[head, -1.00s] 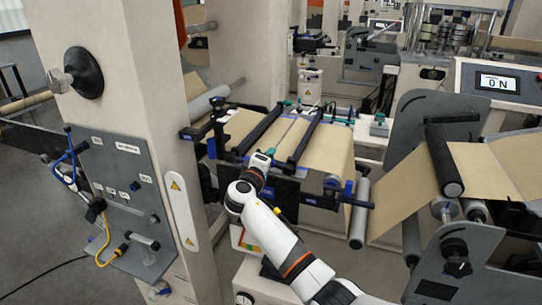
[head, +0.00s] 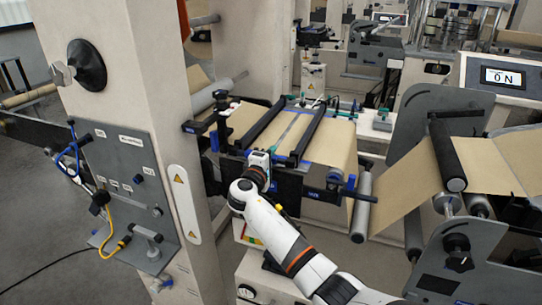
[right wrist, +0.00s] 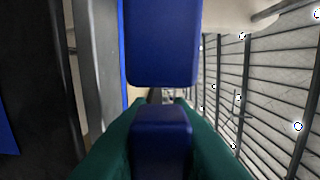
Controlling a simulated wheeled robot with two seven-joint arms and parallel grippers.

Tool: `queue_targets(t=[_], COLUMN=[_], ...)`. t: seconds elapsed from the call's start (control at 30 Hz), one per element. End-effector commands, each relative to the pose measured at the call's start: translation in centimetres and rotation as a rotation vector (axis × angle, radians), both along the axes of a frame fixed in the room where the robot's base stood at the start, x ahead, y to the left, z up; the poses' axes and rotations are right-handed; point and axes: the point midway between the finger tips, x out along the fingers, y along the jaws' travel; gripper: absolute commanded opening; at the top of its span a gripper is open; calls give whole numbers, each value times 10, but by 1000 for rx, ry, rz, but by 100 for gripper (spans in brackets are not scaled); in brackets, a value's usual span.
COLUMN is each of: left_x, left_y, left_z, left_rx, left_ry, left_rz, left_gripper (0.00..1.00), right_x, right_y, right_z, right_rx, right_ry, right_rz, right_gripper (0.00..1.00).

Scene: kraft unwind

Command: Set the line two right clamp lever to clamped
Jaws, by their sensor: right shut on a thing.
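My right gripper (head: 258,160) is at the front edge of the splice table (head: 333,148), between the near ends of two black clamp bars (head: 262,125) and (head: 308,132). In the right wrist view, one blue block (right wrist: 162,45) is above and a smaller blue block (right wrist: 160,122) is below. Dark green parts (right wrist: 105,145) flank the lower block. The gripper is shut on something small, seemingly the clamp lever. My gripper and wrist hide the lever in the head view, so its angle cannot be told. My left gripper is out of view.
A beige pillar with a grey panel (head: 125,190) and cables stands at left. Brown web runs over the table and a roller (head: 447,155) at right. A grey side plate (head: 440,120) and a display reading 0 N (head: 503,78) stand at right.

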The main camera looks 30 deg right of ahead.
Motion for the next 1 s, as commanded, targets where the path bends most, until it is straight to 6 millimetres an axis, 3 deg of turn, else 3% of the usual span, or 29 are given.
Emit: queue_targets(t=[0.03, 0.17, 0.53, 1.0], left_x=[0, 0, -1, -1], left_y=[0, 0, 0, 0], left_z=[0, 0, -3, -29], left_rx=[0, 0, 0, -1], left_ry=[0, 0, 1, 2], left_rz=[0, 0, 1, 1], left_gripper=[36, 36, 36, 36], right_x=[-1, 0, -4, -62], right_y=[0, 0, 5, 73], right_z=[-3, -3, -3, -6], right_rx=[-5, -4, -2, 1], right_ry=[10, 9, 4, 5], right_rz=[0, 0, 2, 3], right_gripper=[20, 40, 40, 40])
